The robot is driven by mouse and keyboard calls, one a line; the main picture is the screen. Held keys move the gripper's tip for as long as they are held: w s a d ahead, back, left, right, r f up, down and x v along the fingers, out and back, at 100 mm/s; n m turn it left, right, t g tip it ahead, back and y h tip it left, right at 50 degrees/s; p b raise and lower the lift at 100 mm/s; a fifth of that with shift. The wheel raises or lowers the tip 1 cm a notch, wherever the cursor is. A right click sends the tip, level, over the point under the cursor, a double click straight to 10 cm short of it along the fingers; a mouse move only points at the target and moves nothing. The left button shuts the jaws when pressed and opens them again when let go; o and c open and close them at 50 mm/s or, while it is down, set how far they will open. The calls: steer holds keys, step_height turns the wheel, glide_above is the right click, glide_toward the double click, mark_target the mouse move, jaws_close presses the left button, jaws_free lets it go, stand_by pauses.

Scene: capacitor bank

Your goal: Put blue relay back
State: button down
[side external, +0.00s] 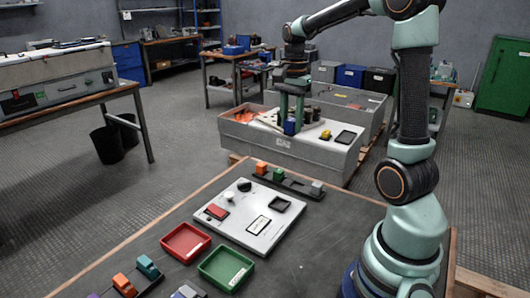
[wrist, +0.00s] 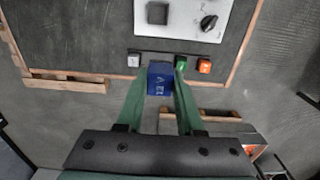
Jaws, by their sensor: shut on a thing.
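The blue relay (wrist: 160,80), marked "12 V", is between the two green fingers of my gripper (wrist: 159,72), which is shut on it. In the side external view the blue relay (side external: 290,127) is low in my gripper (side external: 291,118), over the grey bins beyond the table. A dark rack (side external: 297,184) lies along the table's far edge. It holds an orange relay (side external: 261,168), a green relay (side external: 278,174) and a grey relay (side external: 317,187). The stretch between green and grey looks bare. In the wrist view the blue relay partly covers the rack (wrist: 150,52).
A white panel (side external: 249,215) with a knob and a red block lies on the table near the rack. A red tray (side external: 186,243) and a green tray (side external: 226,267) are nearer the camera. A grey bin (side external: 330,152) stands beyond the table, close under my gripper.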

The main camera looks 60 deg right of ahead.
steer(key=d+f, duration=0.1)
steer(key=d, duration=0.5)
step_height(320, 180, down, 16)
steer(key=shift+a+r, duration=0.1)
steer(key=shift+r, duration=0.05)
steer(key=shift+f, duration=2.2)
steer(key=shift+f, duration=0.15)
steer(key=c, duration=0.5)
jaws_free()
steer(key=shift+c, duration=0.2)
